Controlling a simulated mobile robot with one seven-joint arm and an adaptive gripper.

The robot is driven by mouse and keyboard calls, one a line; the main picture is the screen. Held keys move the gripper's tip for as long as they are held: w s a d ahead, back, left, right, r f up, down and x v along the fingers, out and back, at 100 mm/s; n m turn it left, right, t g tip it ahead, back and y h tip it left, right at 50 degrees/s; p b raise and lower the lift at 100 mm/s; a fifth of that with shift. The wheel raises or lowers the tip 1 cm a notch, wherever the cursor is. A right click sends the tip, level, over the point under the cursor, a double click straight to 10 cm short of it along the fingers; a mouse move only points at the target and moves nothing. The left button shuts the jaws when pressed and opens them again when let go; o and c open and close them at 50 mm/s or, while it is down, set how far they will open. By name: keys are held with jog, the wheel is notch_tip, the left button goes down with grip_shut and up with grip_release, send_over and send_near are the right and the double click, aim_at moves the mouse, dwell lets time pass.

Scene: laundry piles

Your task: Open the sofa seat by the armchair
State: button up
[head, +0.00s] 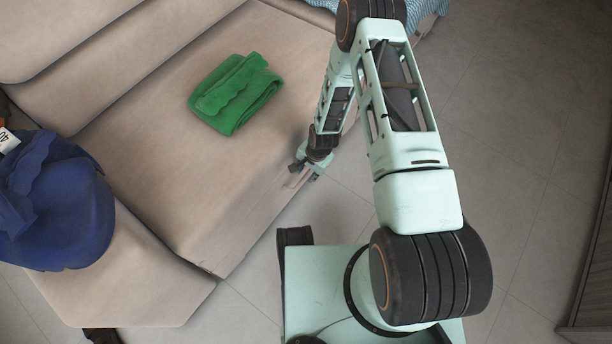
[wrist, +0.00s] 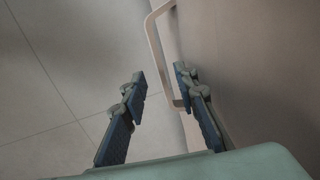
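The beige sofa seat (head: 220,170) fills the middle of the head view, its cushion looking flat and down. My gripper (head: 305,172) is at the seat's front edge. In the wrist view my gripper (wrist: 162,92) is open, its two dark blue fingers apart. A pale bar handle (wrist: 154,42) stands out from the seat's front face (wrist: 255,70). Its lower end shows between the fingers, close to the right one; I cannot tell whether they touch. In the head view the handle is largely hidden by the gripper. I cannot make out the armchair for certain.
A folded green cloth (head: 236,93) lies on the seat. A dark blue cloth item (head: 52,205) lies on the sofa at left. Blue striped fabric (head: 428,8) shows at the top. The grey tiled floor (head: 500,110) is clear at right; a dark furniture edge (head: 596,285) stands far right.

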jog(key=shift+w+a+f, duration=0.1)
jog(key=shift+f, duration=0.8)
jog(key=shift+c, duration=0.3)
grip_shut()
